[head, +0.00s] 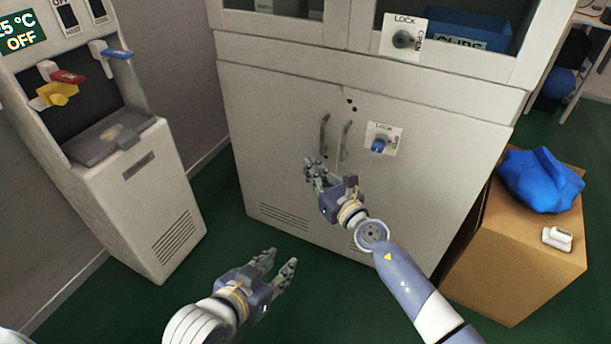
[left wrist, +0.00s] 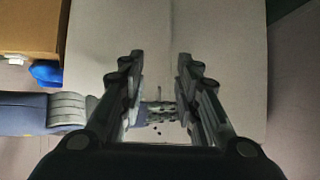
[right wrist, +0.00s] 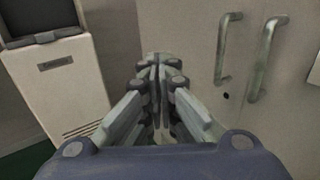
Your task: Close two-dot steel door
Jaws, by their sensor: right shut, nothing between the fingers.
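The steel cabinet's right lower door (head: 420,185) carries two black dots near its top left corner, a handle (head: 345,140) and a lock plate with a blue knob (head: 378,145). It looks flush or nearly so; I cannot tell if a small gap remains. The left lower door (head: 270,130) has its own handle (head: 324,135). Both handles show in the right wrist view (right wrist: 265,60). My right gripper (head: 312,170) is shut and empty, in front of the doors below the handles. My left gripper (head: 284,266) is open and empty, lower and nearer me.
A water dispenser (head: 150,200) stands left of the cabinet. A cardboard box (head: 510,255) at the right bears a blue bag (head: 540,180) and a small white item (head: 557,238). An upper knob plate marked LOCK and OPEN (head: 403,38) sits above. Green floor lies between.

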